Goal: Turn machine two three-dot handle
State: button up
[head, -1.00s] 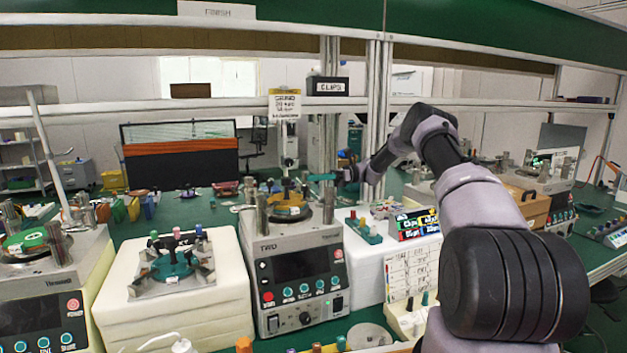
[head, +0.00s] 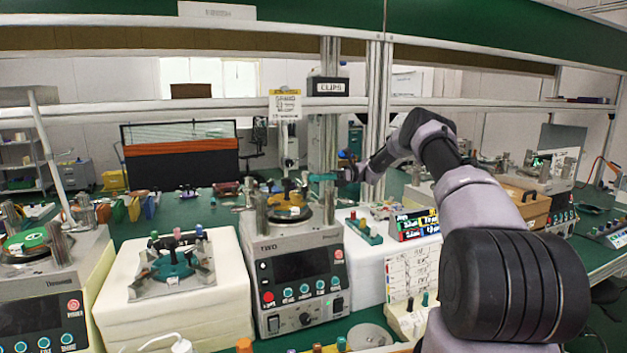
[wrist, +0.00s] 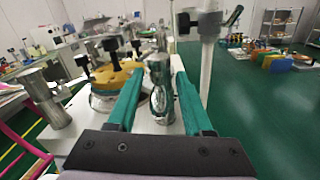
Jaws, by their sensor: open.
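Machine two (head: 296,262), a grey box marked TWO with a dark screen and a row of buttons, stands at the middle of the head view. On its top are a round plate with a yellow piece (head: 289,213) and upright metal cylinders. My gripper (head: 322,177) is above the right side of this top. In the wrist view its teal fingers (wrist: 157,72) are open, with a shiny metal cylinder (wrist: 161,92) showing between them. I cannot tell whether they touch it. The yellow piece (wrist: 112,74) with dark knobs is left of the fingers. I cannot make out any three-dot mark.
A white block (head: 175,295) carrying a fixture with coloured knobs stands left of machine two. Another machine (head: 48,290) is at the far left. A small display (head: 416,224) and a rack are on the right. A shelf rail (head: 240,107) crosses behind.

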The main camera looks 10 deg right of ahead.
jog(key=v, duration=0.7)
jog(key=shift+d, duration=0.15)
